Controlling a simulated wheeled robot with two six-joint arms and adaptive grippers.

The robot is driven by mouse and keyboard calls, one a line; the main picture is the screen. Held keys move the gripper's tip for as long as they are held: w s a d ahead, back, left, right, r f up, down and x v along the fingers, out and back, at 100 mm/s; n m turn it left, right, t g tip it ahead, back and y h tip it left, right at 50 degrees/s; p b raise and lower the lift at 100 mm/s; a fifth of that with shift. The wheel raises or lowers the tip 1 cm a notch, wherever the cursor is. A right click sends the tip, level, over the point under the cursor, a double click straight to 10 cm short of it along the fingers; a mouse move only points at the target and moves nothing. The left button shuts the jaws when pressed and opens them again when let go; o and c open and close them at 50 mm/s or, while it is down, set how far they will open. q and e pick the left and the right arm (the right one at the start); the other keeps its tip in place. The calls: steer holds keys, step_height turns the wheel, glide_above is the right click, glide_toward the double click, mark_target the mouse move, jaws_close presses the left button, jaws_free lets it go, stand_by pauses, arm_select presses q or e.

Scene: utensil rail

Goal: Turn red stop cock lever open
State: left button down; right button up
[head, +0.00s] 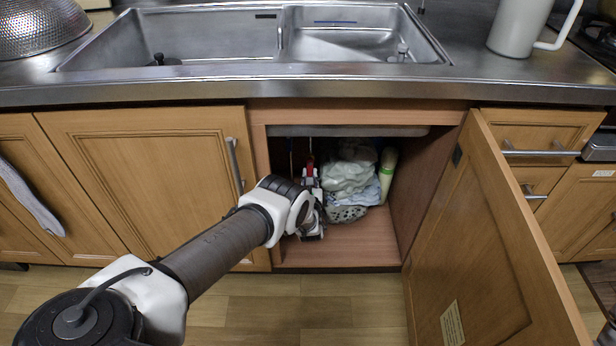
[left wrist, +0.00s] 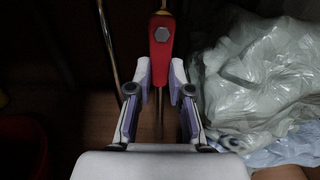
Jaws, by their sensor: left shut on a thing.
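The red stop cock lever (left wrist: 161,50) is in the upper middle of the left wrist view, with a grey hex bolt on its upper part. It also shows small and red inside the open cabinet in the head view (head: 310,169). My left gripper (left wrist: 160,70) is shut on the lever's lower end, with one finger on each side. In the head view my left arm reaches into the cabinet, and the gripper (head: 311,190) is partly hidden by its own wrist. A thin pipe runs above and below the lever.
Plastic bags (head: 349,178) fill the cabinet to the right of the gripper, close to it in the left wrist view (left wrist: 260,75). The cabinet door (head: 480,230) stands open at the right. The sink counter (head: 230,92) is above. A red object (left wrist: 22,145) is at lower left.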

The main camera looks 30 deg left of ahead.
arm_select(q)
steer(key=shift+d, duration=0.15)
stand_by(0.4)
steer(key=c, duration=1.1)
jaws_free()
steer(key=shift+o, duration=0.2)
